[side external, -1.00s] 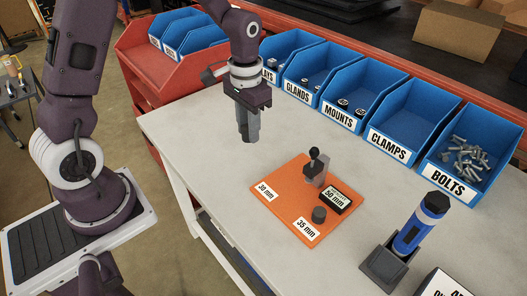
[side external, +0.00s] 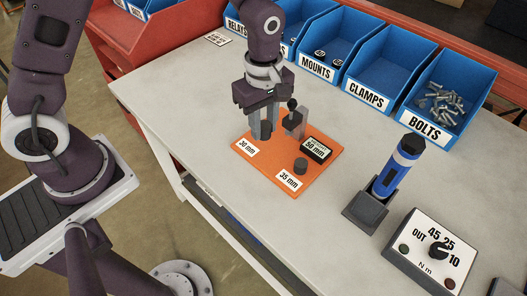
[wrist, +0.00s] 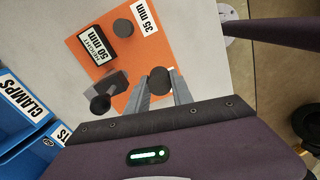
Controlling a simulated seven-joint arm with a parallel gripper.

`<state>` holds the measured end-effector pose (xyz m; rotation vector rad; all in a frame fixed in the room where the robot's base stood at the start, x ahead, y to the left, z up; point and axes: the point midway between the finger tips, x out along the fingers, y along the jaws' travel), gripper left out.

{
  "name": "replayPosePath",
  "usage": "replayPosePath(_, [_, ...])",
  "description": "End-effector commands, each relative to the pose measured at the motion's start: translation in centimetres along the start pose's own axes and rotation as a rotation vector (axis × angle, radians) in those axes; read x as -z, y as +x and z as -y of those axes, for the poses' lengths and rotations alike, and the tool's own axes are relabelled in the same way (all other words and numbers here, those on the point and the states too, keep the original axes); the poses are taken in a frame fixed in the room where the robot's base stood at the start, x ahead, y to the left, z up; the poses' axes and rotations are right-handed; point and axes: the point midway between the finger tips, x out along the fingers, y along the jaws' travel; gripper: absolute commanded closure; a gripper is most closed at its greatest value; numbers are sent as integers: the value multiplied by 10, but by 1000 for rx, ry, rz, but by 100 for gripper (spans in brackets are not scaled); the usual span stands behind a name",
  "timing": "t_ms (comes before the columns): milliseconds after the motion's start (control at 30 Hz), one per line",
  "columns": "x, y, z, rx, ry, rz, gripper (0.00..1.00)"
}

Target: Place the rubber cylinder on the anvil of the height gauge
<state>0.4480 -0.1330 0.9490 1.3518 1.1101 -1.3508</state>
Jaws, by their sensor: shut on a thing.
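A dark rubber cylinder (side external: 266,130) is between the fingers of my gripper (side external: 264,124), which is shut on it near the 30 mm label (side external: 246,148). It also shows between the fingertips in the wrist view (wrist: 160,80). I cannot tell whether its underside touches the orange mat (side external: 270,172). A second dark cylinder (side external: 300,166) stands by the 35 mm label (side external: 289,180). The height gauge (side external: 294,122), grey with a black knob, stands just right of my gripper. Its anvil is not clearly visible. The gauge's display (side external: 316,149) reads 50 mm.
Blue bins, including the clamps bin (side external: 380,80) and bolts bin (side external: 440,100), line the back. A blue tool (side external: 398,168) stands in a grey holder at the right, near a dial box (side external: 432,250). Bare table lies left of the mat.

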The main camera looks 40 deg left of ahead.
Motion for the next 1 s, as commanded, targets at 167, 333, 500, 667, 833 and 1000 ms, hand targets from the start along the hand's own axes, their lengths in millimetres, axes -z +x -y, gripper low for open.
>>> replayPosePath(167, [1, 37, 1, 4, 0, 0, 100])
replayPosePath(333, [1, 70, 1, 5, 2, 0, 100])
replayPosePath(500, [1, 79, 0, 0, 1, 0, 100])
replayPosePath(667, [1, 79, 0, 0, 1, 0, 100])
replayPosePath(833, [1, 81, 0, -1, 2, 0, 61])
replayPosePath(1000, [1, 81, 0, 0, 2, 0, 51])
